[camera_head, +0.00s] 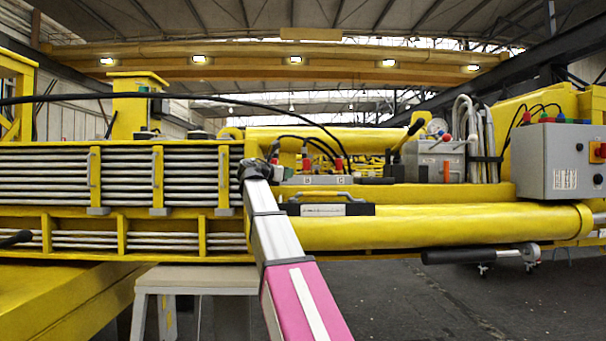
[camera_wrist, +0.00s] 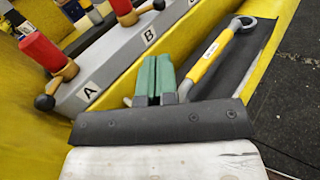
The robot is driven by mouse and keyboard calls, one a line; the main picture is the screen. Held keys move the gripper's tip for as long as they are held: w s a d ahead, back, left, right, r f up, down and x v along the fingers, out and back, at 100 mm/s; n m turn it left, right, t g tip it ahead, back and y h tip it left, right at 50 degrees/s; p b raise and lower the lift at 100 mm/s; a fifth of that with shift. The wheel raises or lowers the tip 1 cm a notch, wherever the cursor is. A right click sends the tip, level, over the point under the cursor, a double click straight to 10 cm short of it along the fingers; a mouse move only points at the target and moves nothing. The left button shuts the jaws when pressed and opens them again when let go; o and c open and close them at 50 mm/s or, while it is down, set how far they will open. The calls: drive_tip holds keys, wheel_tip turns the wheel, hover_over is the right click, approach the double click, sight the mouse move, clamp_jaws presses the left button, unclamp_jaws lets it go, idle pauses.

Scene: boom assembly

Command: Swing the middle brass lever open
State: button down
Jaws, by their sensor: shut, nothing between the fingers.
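A grey block (camera_wrist: 115,57) in the wrist view carries brass levers with black ball ends, beneath red caps. The middle brass lever (camera_wrist: 129,17), by label B, is at the top edge; its ball end points right and its red cap is partly cut off. The lever by label A (camera_wrist: 67,73) has its ball toward the lower left. My gripper (camera_wrist: 152,82), with green fingertips, is shut and empty. In the picture it lies below label B, apart from the middle lever. In the head view, the block (camera_head: 322,180) shows labels B and C; my arm hides its left part.
A yellow-handled wrench (camera_wrist: 212,62) lies in a black tray (camera_wrist: 240,55) right of my fingers. Yellow boom surfaces surround the block. In the head view, a grey case (camera_head: 432,163) with hoses stands to the right, and black cables arch over the block.

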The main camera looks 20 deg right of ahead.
sight(315, 171)
drive_tip(key=shift+n+h, duration=0.3)
drive_tip(key=shift+n, duration=0.2)
drive_tip(key=x, duration=1.2)
drive_tip(key=shift+w+a, duration=0.2)
drive_tip(key=shift+w, duration=0.05)
drive_tip(key=shift+w+d, duration=0.2)
drive_tip(key=shift+d, duration=0.4)
drive_tip(key=shift+w+d, duration=0.2)
drive_tip(key=shift+d, duration=0.4)
drive_tip(key=shift+a, duration=0.1)
